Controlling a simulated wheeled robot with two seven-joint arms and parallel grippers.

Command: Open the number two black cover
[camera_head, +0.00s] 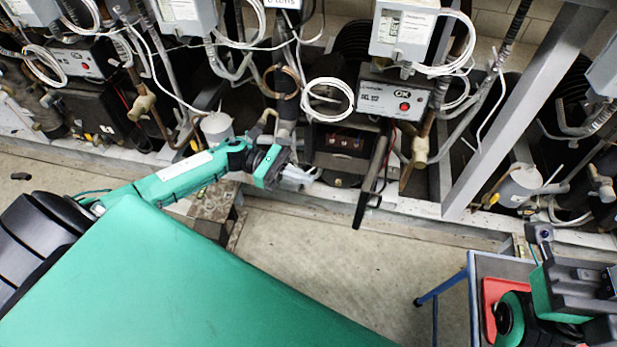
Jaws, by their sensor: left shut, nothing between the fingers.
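A black, narrow cover panel (372,180) stands out edge-on at the right side of a compressor's electrical box in the middle of the rack. The box (340,142) shows its inside, with dark reddish terminals, so this cover looks swung open. I see no number on it. My left gripper (306,178) is shut and empty, just left of and below the open box, apart from the cover. Another black box with a closed front (95,105) sits at the far left. My right arm shows at the bottom right, but its fingers cannot be made out.
A grey control module (398,97) with a red button sits above the open box. Coiled white cables (328,100) and pipes crowd around it. A slanted grey frame post (510,115) stands to the right. A blue-legged cart (455,285) with a red tray is at lower right. The floor (310,250) between is clear.

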